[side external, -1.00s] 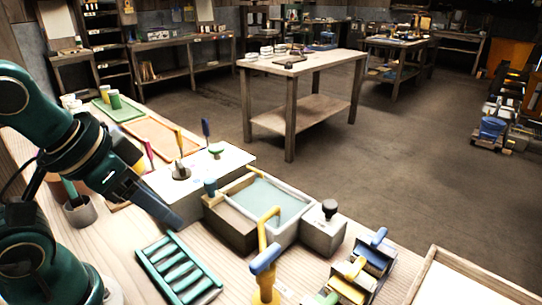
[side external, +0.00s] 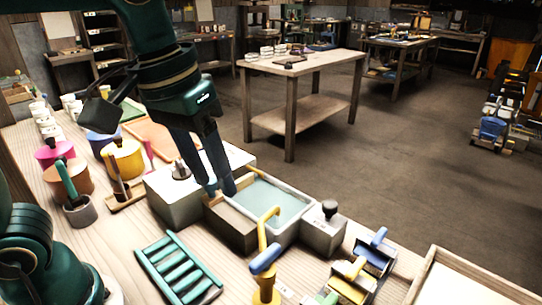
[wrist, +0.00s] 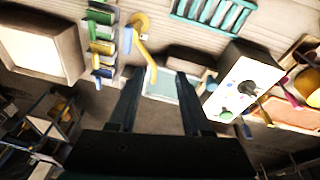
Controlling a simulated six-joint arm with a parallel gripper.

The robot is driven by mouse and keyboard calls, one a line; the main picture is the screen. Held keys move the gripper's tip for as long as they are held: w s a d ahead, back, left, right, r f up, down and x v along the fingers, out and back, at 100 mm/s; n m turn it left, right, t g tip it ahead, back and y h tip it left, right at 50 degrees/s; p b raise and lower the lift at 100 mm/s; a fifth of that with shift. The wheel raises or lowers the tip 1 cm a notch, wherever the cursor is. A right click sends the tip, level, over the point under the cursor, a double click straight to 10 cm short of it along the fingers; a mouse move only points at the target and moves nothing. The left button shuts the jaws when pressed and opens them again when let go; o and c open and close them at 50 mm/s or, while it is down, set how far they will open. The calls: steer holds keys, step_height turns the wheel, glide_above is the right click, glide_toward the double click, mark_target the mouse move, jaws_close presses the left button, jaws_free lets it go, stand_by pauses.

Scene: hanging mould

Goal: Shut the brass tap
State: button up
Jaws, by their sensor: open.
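The brass tap (side external: 265,270) is a yellow upright pipe with a blue lever handle (side external: 266,259). It stands at the front of the basin (side external: 281,204), with its bent spout reaching over the pale blue-green surface inside. The tap also shows in the wrist view (wrist: 146,46), left of my fingers. My gripper (side external: 219,188) points down with open jaws near the basin's left end, apart from the tap. In the wrist view my gripper (wrist: 158,74) has its two fingers spread, with the basin (wrist: 160,85) showing between them. I cannot tell whether water runs from the spout.
A white box (side external: 165,203) with a dark knob stands left of the basin. A grey block (side external: 323,236) with a black knob stands right. A green rack (side external: 178,268) lies in front. Coloured-handled blocks (side external: 360,268) and a wooden tray (side external: 470,285) are at right.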

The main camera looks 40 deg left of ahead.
steer(key=m+g, duration=0.1)
steer(key=g, duration=0.1)
glide_toward(265, 254)
steer(key=a+f, duration=0.1)
steer(key=a, duration=0.1)
steer(key=f, duration=0.1)
steer(key=d, duration=0.1)
steer(key=d+f, duration=0.1)
steer(key=shift+w+d+f+m+g+y, duration=0.2)
steer(key=shift+w+f+m+g+y, duration=0.1)
steer(key=shift+f+m, duration=0.1)
steer(key=shift+f, duration=2.45)
jaws_close()
